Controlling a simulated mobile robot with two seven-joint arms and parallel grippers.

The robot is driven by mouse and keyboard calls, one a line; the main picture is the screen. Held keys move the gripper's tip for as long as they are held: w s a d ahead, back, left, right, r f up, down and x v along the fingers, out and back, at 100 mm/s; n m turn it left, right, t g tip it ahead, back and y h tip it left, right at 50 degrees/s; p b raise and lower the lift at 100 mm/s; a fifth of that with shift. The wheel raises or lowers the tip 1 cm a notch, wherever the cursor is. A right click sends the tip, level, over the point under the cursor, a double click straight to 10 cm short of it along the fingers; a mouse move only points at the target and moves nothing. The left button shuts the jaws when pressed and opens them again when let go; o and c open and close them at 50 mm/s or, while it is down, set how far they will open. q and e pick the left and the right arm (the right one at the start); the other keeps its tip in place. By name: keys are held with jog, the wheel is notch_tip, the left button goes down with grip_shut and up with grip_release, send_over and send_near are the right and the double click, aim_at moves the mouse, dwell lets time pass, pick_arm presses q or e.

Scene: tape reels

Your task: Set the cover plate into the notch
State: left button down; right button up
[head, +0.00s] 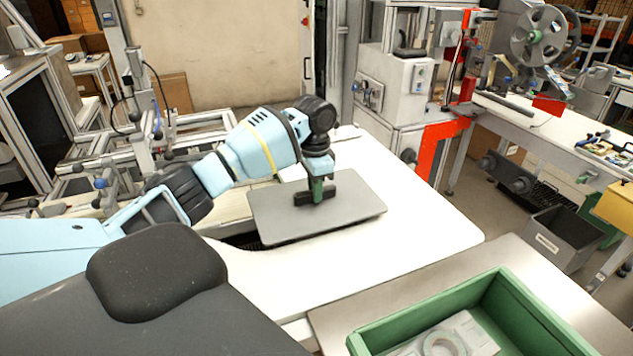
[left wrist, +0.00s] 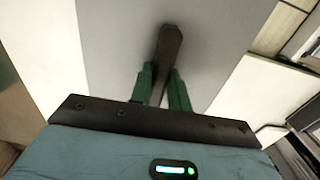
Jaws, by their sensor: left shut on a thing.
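The cover plate (head: 352,200) is a flat grey plate with rounded corners and a dark bar handle (head: 302,198) on top. It is at the left part of the white table, over its edge. My left gripper (head: 317,190) points down with its green fingers shut on the handle. The left wrist view shows the plate (left wrist: 115,40), the handle (left wrist: 170,48) and the fingers (left wrist: 164,88) at the handle. A dark gap (head: 243,239), perhaps part of the notch, shows beside the plate's front left corner. The plate hides the rest, and I cannot tell whether it is seated. My right gripper is out of view.
The white table (head: 425,225) is bare to the right of the plate. A green bin (head: 385,335) holding a pale box and a ring stands at the front right. Metal frames stand at the back left. A machine with a red bracket (head: 437,143) stands behind the table.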

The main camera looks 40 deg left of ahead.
pick_arm(q)
jog(key=shift+f, duration=0.95)
jog(key=c, duration=1.3)
grip_release()
jog(key=shift+o, duration=0.2)
jog(key=shift+r, duration=3.9)
jog(key=shift+f, duration=0.1)
